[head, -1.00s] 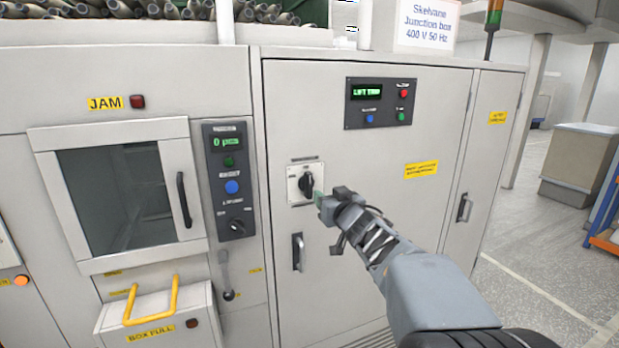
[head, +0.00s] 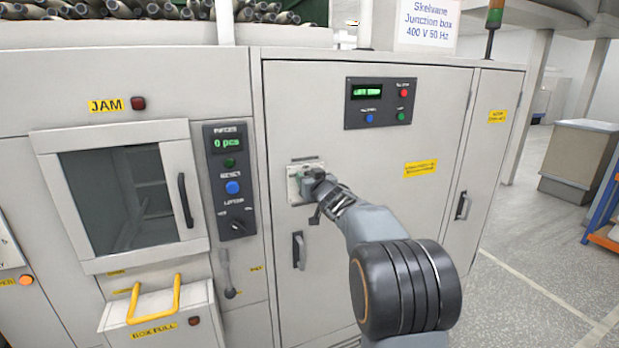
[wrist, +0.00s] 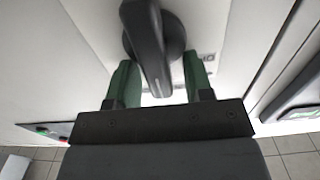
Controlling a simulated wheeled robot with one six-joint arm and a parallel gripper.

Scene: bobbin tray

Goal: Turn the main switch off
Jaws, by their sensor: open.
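The main switch is a black rotary handle on a pale square plate (head: 293,186) on the grey cabinet door. In the head view my gripper covers most of the switch. In the wrist view the black handle (wrist: 150,45) lies between the two green fingers of my gripper (wrist: 160,82). The fingers are open, one on each side of the handle, with a visible gap on both sides. The handle stands close to upright in the wrist view, slightly slanted. My gripper (head: 308,180) is right at the plate in the head view.
A display panel (head: 379,103) with buttons is above the switch. A door handle (head: 299,250) is below it. A narrow control panel (head: 231,180) with a knob is to the left, beside a windowed door (head: 125,195). The cabinet face to the right is mostly flat.

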